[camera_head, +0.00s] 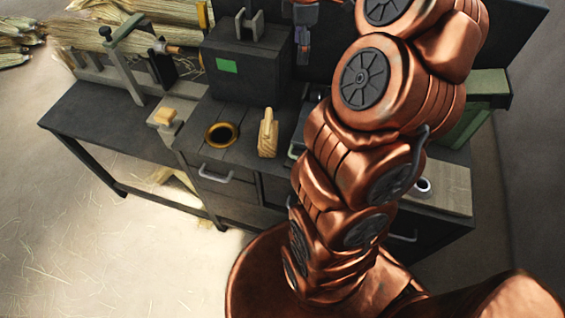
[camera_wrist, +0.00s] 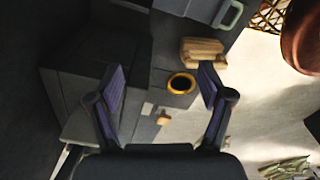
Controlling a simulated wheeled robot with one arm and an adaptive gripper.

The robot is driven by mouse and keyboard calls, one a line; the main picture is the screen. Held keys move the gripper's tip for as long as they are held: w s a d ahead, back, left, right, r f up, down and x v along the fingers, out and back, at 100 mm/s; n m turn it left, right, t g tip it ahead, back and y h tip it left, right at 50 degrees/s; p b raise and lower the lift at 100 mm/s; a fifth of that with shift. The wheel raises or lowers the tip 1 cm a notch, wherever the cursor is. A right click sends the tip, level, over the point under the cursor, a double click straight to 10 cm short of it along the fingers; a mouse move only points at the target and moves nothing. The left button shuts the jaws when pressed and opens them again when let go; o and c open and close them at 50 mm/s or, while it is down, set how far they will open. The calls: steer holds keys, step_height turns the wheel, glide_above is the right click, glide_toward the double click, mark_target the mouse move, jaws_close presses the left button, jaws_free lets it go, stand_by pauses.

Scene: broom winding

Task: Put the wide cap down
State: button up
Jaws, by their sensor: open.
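A round brass-coloured piece with a dark centre (camera_head: 222,134), seemingly the wide cap, lies on the dark bench top in front of the black machine box. It also shows in the wrist view (camera_wrist: 181,83), between the lines of my fingers and nearer the right one. My gripper (camera_wrist: 162,68) is open, with its two bluish fingers wide apart and nothing between the pads. In the head view my gripper (camera_head: 303,48) hangs beside the black box, partly hidden by my arm. It is apart from the cap.
A wooden block (camera_head: 268,134) stands right of the cap; in the wrist view the block (camera_wrist: 203,52) shows by the right fingertip. The black box (camera_head: 245,62) with a green patch rises behind. Broom straw (camera_head: 95,38) lies at the back left. My arm hides the bench's right part.

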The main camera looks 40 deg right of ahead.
steer(key=s+a+m, duration=0.2)
steer(key=s+a, duration=0.2)
steer(key=a, duration=0.5)
steer(key=s+a+m, duration=0.1)
steer(key=s+a, duration=0.4)
steer(key=a, duration=0.4)
steer(key=s+a+f+m+g, duration=0.1)
steer(key=s+a+f+m, duration=0.1)
steer(key=s, duration=0.5)
steer(key=s+a+f+m+g, duration=0.1)
steer(key=s+a+f+m, duration=0.1)
steer(key=s+a+m, duration=0.3)
steer(key=s, duration=0.3)
steer(key=shift+f+m, duration=0.3)
steer(key=shift+m, duration=0.1)
steer(key=shift+s+a, duration=0.1)
